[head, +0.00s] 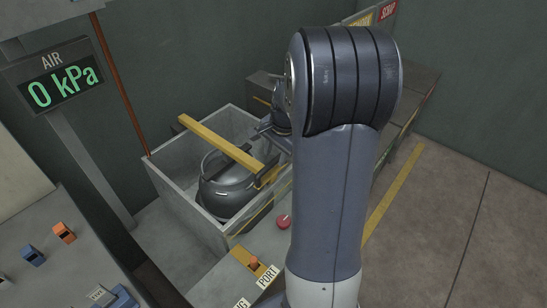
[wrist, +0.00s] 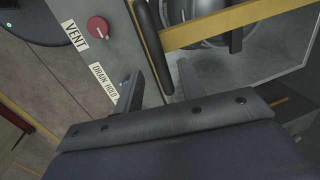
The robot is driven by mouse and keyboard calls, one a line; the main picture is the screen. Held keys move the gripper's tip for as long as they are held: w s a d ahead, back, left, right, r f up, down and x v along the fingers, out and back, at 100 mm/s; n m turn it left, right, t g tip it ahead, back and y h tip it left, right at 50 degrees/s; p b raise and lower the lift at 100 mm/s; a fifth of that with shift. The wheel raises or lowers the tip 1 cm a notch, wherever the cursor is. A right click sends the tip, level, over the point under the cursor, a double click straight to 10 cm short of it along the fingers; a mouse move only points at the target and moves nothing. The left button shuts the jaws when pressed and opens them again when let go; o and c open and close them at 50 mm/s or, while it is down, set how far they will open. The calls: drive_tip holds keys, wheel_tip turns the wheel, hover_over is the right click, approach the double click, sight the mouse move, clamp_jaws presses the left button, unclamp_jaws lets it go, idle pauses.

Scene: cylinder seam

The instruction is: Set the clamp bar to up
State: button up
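The clamp bar (head: 218,138) is a yellow bar lying across the open top of a grey tank, over a dark rounded vessel (head: 228,190). In the wrist view the bar (wrist: 230,25) runs to the right from a black handle (wrist: 150,35) at its end. My gripper (wrist: 159,72) has its two fingers apart, one on each side of the handle's lower end. I cannot tell whether either finger touches it.
The grey tank (head: 183,203) has raised walls. A red knob (wrist: 98,27) beside a VENT label sits on the panel next to my gripper, with a DRAIN HOLD label (wrist: 104,90) below. An AIR display (head: 62,85) reads 0 kPa.

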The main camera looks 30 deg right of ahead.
drive_tip(key=shift+w+f, duration=0.2)
drive_tip(key=shift+f, duration=0.95)
drive_tip(key=shift+c, duration=0.6)
clamp_jaws()
